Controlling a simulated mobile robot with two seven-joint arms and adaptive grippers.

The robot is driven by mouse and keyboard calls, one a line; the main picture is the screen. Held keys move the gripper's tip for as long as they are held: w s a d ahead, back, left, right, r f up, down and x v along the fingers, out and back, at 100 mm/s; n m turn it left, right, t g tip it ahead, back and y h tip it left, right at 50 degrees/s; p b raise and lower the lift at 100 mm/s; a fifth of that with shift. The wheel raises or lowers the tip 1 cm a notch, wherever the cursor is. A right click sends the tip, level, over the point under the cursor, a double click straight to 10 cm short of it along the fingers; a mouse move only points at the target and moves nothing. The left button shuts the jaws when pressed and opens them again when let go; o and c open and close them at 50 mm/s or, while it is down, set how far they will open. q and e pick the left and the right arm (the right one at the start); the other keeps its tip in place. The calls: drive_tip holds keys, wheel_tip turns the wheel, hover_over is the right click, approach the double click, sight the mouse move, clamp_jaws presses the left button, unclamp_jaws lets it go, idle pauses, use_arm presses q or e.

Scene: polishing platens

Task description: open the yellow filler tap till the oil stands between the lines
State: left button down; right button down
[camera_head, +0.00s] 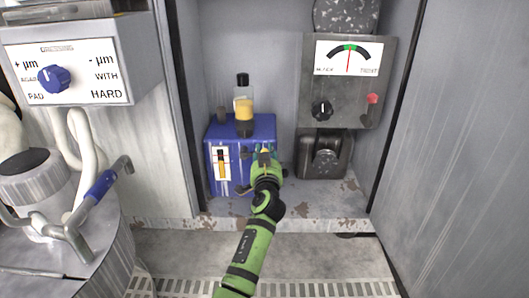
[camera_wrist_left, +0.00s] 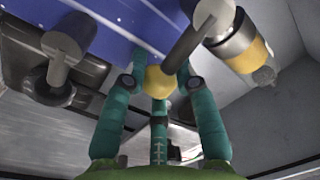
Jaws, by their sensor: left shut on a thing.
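The blue oil box (camera_head: 240,135) stands in the grey cabinet recess. On its front a white sight-gauge plate (camera_head: 221,165) has a narrow window with amber oil in the lower part and dark above. Its level lines are too small to read. My left gripper (camera_head: 264,158) is at the right part of the box front and hides what it grasps in the head view. In the left wrist view its teal fingers (camera_wrist_left: 161,85) are closed around the yellow ball end (camera_wrist_left: 160,80) of a dark tap lever (camera_wrist_left: 192,45). My right gripper is not in view.
A bottle with amber contents (camera_head: 243,105) stands on top of the box. To the right are a dial panel (camera_head: 348,55) with a black knob and a dark unit (camera_head: 325,155) below. A metal drum with a blue-gripped handle (camera_head: 100,185) is at the left. The recess's worn ledge (camera_head: 320,208) is clear.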

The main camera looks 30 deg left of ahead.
use_arm(q)
drive_tip(key=shift+d+f, duration=0.15)
drive_tip(key=shift+f, duration=0.55)
idle(0.6)
drive_tip(key=c, duration=1)
unclamp_jaws()
drive_tip(key=shift+o, duration=0.2)
drive_tip(key=shift+r, duration=0.3)
drive_tip(key=shift+a+r, duration=0.2)
drive_tip(key=shift+r, duration=0.1)
wheel_tip(320, 180, up, 9)
drive_tip(key=shift+r, duration=0.1)
